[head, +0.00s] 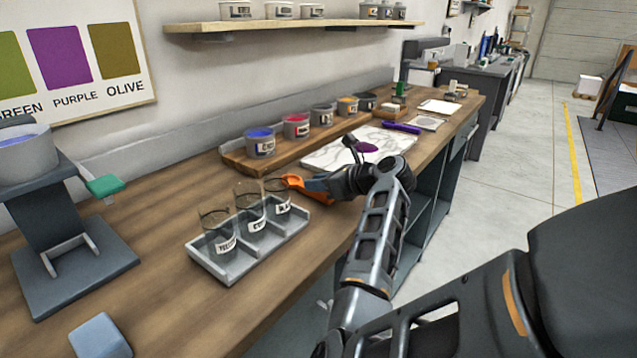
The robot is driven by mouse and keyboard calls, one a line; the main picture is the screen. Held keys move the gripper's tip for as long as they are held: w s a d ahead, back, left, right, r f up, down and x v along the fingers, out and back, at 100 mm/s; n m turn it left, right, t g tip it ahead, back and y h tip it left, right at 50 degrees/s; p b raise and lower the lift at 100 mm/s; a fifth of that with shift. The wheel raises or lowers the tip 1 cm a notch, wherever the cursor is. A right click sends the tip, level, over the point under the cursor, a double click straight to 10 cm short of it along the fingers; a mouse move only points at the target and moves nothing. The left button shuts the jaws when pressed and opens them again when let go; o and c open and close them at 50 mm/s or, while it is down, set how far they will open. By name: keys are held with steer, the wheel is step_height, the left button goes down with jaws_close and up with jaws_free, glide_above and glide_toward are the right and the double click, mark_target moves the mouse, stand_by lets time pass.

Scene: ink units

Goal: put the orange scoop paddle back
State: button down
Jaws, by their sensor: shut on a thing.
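The orange scoop paddle (293,182) is held by my gripper (322,184), which is shut on it. The paddle is level with the rim of the rightmost glass beaker and its end is at that beaker's right side; I cannot tell whether they touch. Three labelled glass beakers stand in a grey tray (212,266): left (218,238), middle (250,212) and right (277,200). My gripper and wrist hide part of the paddle and the bench behind it.
Several ink tins, one blue (260,143) and one red (296,127), stand on a wooden board (236,163). A white marbled slab (330,152) with purple ink (366,147) lies behind my wrist. A dark stand (75,255) is left. A blue-grey block (98,337) is in front.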

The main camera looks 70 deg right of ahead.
steer(key=c, duration=0.9)
jaws_free()
steer(key=shift+r, duration=0.1)
steer(key=v, duration=1.2)
